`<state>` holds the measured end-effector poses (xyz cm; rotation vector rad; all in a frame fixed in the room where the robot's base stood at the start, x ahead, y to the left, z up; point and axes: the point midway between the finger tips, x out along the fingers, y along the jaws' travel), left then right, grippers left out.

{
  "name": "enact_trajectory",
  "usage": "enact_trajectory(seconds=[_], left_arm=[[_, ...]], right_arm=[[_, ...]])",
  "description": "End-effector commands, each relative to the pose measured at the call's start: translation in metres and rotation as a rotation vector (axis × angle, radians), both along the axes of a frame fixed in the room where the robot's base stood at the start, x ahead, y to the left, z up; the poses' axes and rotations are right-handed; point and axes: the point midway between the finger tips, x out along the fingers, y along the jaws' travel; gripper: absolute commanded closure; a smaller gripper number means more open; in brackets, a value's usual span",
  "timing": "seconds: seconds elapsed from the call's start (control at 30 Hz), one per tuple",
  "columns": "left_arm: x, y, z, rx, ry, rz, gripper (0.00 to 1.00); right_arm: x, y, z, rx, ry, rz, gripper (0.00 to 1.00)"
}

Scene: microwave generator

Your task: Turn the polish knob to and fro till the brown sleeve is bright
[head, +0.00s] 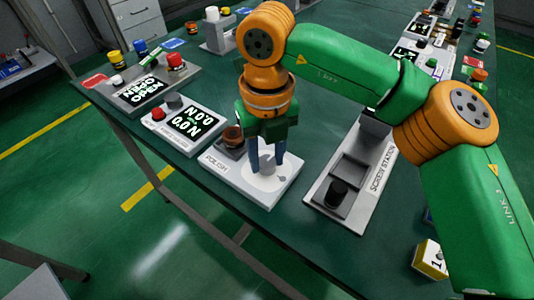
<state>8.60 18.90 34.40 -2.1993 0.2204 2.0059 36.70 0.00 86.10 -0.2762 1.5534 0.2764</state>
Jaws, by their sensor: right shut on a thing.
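The polish station (240,184) is a white block at the front edge of the green table, with a pale round disc on its top. The brown sleeve (232,134) sits in a dark recess at the block's left end, and looks dull brown. My right gripper (267,168) points down over the disc, with its blue fingers shut on the grey polish knob (267,170). The fingers hide part of the knob. My left gripper is not in view.
The screw station (325,206) with a black knob stands close on the right. A display box (185,128) with a red button is on the left. Behind it is another panel (150,92) with a red knob. A yellow-and-white block (430,261) lies at the lower right.

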Motion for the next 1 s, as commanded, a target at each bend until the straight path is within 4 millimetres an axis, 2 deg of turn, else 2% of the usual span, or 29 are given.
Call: enact_trajectory(seconds=[0.1, 0.13, 0.2, 0.23, 0.53, 0.8, 0.9, 1.0], left_arm=[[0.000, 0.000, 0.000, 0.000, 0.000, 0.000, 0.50], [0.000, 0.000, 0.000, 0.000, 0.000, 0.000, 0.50], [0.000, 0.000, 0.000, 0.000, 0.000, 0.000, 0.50], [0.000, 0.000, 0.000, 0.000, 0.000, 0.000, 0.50], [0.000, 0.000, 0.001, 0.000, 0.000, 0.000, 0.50], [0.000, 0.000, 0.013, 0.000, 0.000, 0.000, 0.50], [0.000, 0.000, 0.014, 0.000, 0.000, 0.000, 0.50], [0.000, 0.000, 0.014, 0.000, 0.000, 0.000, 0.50]], right_arm=[[0.001, 0.000, 0.001, 0.001, -0.004, -0.001, 1.00], [0.001, 0.000, 0.001, 0.001, -0.004, -0.001, 0.50], [0.001, 0.000, 0.001, 0.001, -0.003, 0.000, 0.31], [0.001, 0.000, 0.001, 0.001, -0.003, 0.000, 0.28], [0.000, 0.000, 0.004, 0.001, -0.002, 0.000, 0.28], [0.001, 0.000, 0.060, 0.001, -0.004, -0.002, 0.28], [0.000, 0.000, 0.070, 0.001, -0.002, 0.000, 0.28], [0.000, 0.000, 0.072, 0.001, -0.001, 0.001, 0.28]])
